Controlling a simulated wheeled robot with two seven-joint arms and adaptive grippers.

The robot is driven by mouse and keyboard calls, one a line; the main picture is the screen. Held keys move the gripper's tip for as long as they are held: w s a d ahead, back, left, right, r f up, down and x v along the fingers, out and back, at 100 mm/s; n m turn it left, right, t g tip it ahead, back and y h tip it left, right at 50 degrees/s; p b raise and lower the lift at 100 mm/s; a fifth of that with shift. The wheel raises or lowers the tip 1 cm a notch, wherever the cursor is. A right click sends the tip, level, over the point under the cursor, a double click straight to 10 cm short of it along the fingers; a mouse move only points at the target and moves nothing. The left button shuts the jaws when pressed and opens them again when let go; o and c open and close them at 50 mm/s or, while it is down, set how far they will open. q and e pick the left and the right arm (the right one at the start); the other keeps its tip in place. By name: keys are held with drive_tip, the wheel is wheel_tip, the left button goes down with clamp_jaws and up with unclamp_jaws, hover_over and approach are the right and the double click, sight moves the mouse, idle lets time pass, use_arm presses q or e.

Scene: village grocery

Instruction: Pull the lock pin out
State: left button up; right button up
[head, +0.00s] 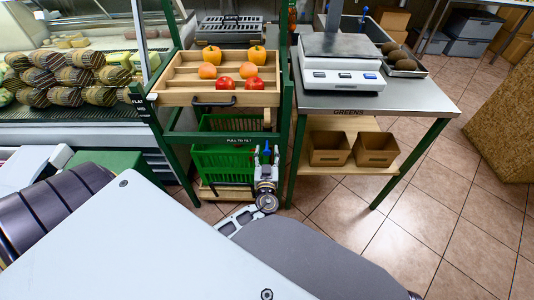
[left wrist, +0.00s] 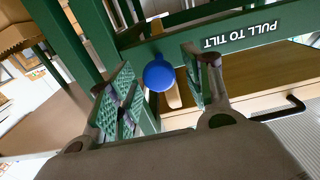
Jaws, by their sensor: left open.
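The lock pin shows as a round blue knob (left wrist: 158,75) on the green frame of the tilting display stand in the left wrist view. In the head view the blue knob (head: 267,149) is small, low at the stand's right post. My left gripper (head: 266,156) is open there, its fingers pointing at the stand. In the left wrist view the open fingers of the left gripper (left wrist: 160,84) lie on either side of the knob; I cannot tell whether they touch it. The pin's shaft is hidden behind the knob. My right gripper is not in view.
The wooden tray (head: 217,98) above holds peppers and tomatoes and has a black handle (head: 214,103). A green crate (head: 222,158) sits below. A steel table (head: 420,100) with a scale (head: 341,75) stands close to the right. Tiled floor is free at lower right.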

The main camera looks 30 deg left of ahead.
use_arm(q)
drive_tip(key=v, duration=0.7)
drive_tip(key=shift+a, duration=0.1)
idle(1.0)
